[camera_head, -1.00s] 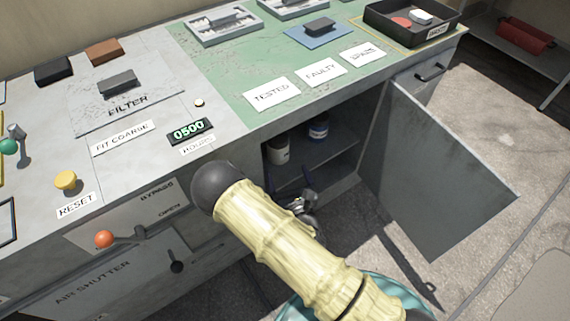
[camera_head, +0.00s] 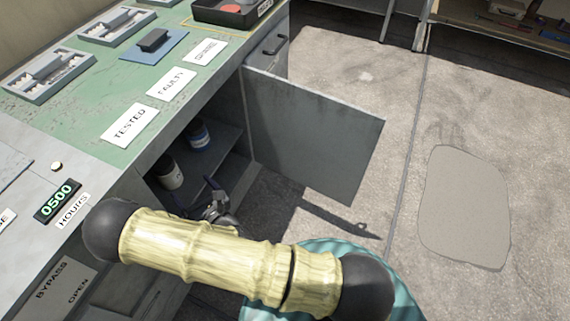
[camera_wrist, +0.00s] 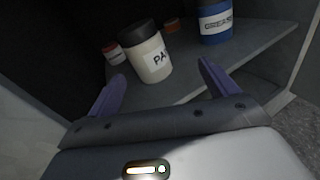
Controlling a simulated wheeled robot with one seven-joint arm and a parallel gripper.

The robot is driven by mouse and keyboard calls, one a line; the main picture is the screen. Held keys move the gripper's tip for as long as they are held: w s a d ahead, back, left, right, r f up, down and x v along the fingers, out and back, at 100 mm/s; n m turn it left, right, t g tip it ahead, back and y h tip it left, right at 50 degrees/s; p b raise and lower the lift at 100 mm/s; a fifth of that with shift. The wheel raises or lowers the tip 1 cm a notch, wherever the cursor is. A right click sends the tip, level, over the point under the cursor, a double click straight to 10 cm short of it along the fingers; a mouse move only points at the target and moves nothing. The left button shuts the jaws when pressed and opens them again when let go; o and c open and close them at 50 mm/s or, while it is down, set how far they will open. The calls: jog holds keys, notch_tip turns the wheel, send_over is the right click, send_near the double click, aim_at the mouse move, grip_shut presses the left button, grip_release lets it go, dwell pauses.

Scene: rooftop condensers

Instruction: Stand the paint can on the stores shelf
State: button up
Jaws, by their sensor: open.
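The paint can (camera_wrist: 151,58) is a cream can with a dark lid and a label of which "PA" shows. It stands upright on a shelf (camera_wrist: 255,62) inside the open cupboard. In the head view the paint can (camera_head: 170,175) shows at the cupboard mouth. My gripper (camera_wrist: 155,84) is open, its two purple fingers pointing at the can from in front, with the can between their lines and not held. In the head view my gripper (camera_head: 218,200) is partly hidden by my arm. The stores shelf cannot be told for certain; a shelf unit (camera_head: 500,35) shows at the upper right.
A blue "GREASE" can (camera_wrist: 214,22) stands right of the paint can, and a small red-and-white container (camera_wrist: 113,52) to its left. The cupboard door (camera_head: 310,135) hangs open beside my arm. The bench top (camera_head: 95,90) lies above. Open floor (camera_head: 390,110) is on the right.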

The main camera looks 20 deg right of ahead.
jog(key=w+d+r+m+g+h, duration=0.2)
jog(key=d+m+g+h, duration=0.15)
jog(key=d+m, duration=0.55)
jog(key=w+d+r+m+g+h, duration=0.2)
jog(key=d+m+h, duration=0.25)
jog(key=m, duration=0.85)
jog(key=s+d+r+m+g, duration=0.7)
jog(key=s+d+r+m, duration=0.6)
jog(key=s+m, duration=0.2)
jog(key=m, duration=0.2)
jog(key=shift+s+m, duration=0.2)
jog(key=shift+m, duration=0.1)
